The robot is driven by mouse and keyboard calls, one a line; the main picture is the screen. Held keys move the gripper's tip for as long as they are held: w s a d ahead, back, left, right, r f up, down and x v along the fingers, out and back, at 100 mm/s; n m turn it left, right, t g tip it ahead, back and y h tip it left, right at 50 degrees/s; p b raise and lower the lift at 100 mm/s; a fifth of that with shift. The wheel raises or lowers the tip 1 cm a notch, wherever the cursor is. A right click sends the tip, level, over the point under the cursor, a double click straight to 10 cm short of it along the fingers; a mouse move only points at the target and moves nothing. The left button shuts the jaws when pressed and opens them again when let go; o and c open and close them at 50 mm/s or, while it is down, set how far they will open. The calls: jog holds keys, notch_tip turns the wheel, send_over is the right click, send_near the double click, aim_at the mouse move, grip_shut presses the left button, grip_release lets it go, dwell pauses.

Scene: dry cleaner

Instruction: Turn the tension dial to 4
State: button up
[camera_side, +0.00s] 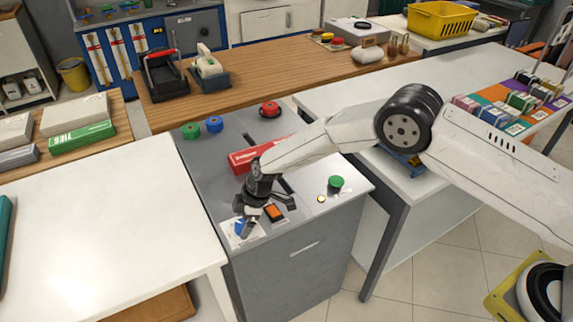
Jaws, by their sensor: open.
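My gripper (263,207) is open, pointing down low over the front left of the grey cabinet top (225,170). A blue knob (240,228) on a white plate sits at the gripper's left finger, partly hidden by it; I cannot tell whether they touch. An orange rocker switch (274,212) lies just right of it, beside the gripper. A green knob (336,182) stands at the right of the same top. No label or number is readable, so I cannot tell which knob is the tension dial or where it points.
A red box (242,161) lies behind my gripper. Green (190,131), blue (214,124) and red (269,109) round pieces stand at the back of the cabinet top. A small yellow button (321,199) is near the green knob. A white table (110,225) adjoins left.

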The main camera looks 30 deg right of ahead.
jog(key=shift+a+f, duration=0.1)
jog(key=shift+f, duration=0.15)
grip_shut()
